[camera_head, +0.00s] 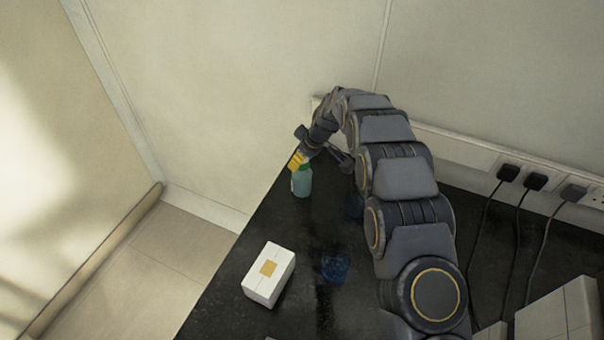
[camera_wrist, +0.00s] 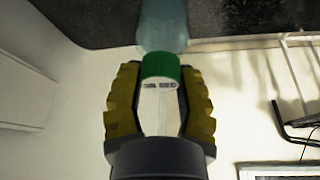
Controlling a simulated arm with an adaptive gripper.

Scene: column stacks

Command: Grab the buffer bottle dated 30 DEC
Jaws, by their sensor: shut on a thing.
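A teal bottle (camera_head: 301,183) stands on the black bench near its left edge in the head view. In the wrist view the bottle (camera_wrist: 163,25) shows its green cap (camera_wrist: 161,68) and a pale cap top with small dark marks too small to read surely. My gripper (camera_head: 297,160) is at the top of the bottle. Its yellow-padded fingers (camera_wrist: 160,80) are on both sides of the cap and shut on it. Whether the bottle touches the bench is hard to tell.
A white box (camera_head: 268,274) with a tan patch lies at the front of the bench (camera_head: 225,290). A blue translucent item (camera_head: 335,267) is beside it, and another (camera_head: 354,205) is partly behind my arm. Black plugs (camera_head: 536,181) with cables are at the right wall. White boxes (camera_head: 560,315) stand lower right.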

